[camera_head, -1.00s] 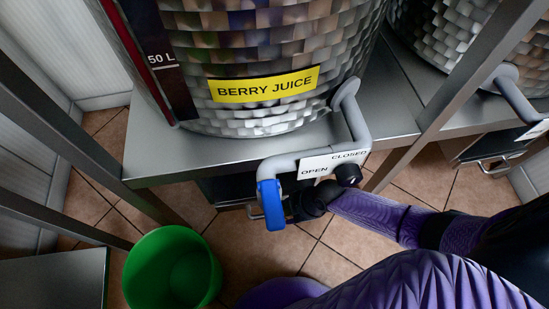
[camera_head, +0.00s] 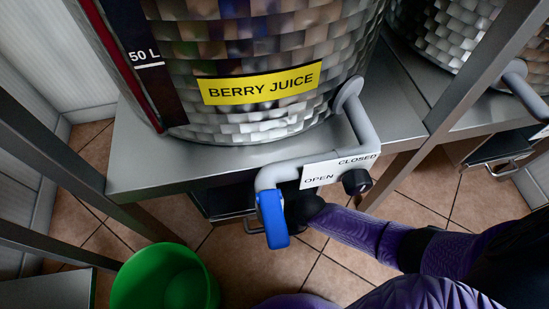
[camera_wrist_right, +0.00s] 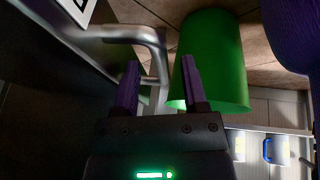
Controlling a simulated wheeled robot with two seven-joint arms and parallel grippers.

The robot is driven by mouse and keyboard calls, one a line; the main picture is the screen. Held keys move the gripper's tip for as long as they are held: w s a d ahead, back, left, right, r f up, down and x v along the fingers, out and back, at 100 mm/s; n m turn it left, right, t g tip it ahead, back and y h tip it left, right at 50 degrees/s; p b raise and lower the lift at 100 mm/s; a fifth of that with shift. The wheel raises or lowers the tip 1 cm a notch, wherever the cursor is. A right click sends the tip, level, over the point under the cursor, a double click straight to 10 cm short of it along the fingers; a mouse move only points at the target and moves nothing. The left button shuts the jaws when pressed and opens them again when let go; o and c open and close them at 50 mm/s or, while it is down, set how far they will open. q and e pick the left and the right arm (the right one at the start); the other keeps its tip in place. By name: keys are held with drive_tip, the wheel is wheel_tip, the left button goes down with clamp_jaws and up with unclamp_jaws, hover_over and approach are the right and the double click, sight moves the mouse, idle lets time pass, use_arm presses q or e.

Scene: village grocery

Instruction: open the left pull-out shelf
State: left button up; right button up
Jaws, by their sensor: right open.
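The left pull-out shelf (camera_head: 226,202) has a dark front below the metal counter, under the berry juice tank. It looks shut, though the tap hides part of it. Its metal bar handle (camera_head: 251,227) shows partly behind the blue tap lever. In the right wrist view the handle (camera_wrist_right: 160,48) is a bent, shiny bar close ahead. My right gripper (camera_wrist_right: 160,63) is open, with one purple finger on each side of the bar; I cannot tell whether they touch it. In the head view the right gripper is mostly hidden behind the tap. My left gripper is not in view.
A grey tap (camera_head: 357,115) with a blue lever (camera_head: 272,218) juts out above the shelf. A green bucket (camera_head: 165,280) stands on the tiled floor at lower left. A metal post (camera_head: 450,90) rises at right. Another pull-out shelf (camera_head: 500,148) is further right.

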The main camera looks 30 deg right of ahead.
clamp_jaws()
idle(1.3)
